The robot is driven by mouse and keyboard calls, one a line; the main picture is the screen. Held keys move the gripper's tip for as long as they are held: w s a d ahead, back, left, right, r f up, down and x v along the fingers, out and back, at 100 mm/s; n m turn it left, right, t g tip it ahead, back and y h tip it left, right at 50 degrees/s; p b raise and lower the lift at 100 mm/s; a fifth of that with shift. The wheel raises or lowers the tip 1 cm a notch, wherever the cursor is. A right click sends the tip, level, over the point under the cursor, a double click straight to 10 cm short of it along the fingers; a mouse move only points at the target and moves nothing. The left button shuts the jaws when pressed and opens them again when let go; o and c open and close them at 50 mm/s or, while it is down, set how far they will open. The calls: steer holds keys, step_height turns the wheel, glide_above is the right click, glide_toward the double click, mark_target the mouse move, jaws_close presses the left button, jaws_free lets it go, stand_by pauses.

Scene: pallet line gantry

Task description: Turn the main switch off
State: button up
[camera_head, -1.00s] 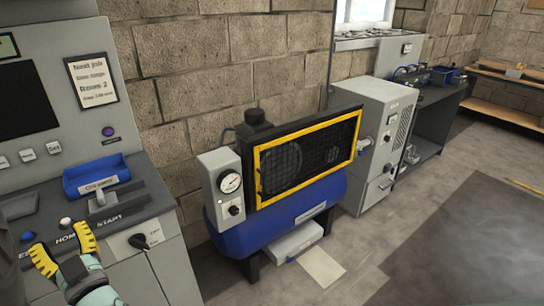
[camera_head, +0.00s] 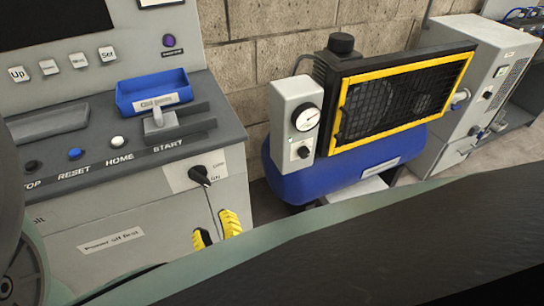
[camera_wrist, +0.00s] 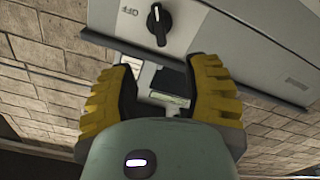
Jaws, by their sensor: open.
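The main switch is a black rotary knob (camera_head: 200,175) on a light plate at the right end of the grey console front. In the wrist view the knob (camera_wrist: 157,25) stands beyond my fingertips, with an OFF label to its left. Its white mark points up in that picture, not at the OFF label. My gripper (camera_head: 216,231) is open and empty, its yellow-padded fingers just below the knob in the head view. In the wrist view the two fingers (camera_wrist: 158,78) are spread apart, and neither touches the knob. My arm hides the lower part of the head view.
The console top carries a blue tray (camera_head: 155,92), a grey lever and buttons, including a blue button (camera_head: 75,153). A blue compressor (camera_head: 350,170) with a yellow-framed guard stands right of the console. A grey cabinet (camera_head: 470,90) is further right.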

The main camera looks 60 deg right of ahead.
mark_target(200, 182)
steer(key=b+x, duration=0.4)
steer(key=x, duration=0.9)
steer(key=shift+w+d, duration=0.1)
steer(key=shift+w, duration=0.2)
steer(key=shift+w+d+b, duration=0.25)
steer(key=shift+w+b, duration=0.1)
steer(key=shift+w, duration=0.1)
steer(key=shift+s, duration=0.1)
jaws_close()
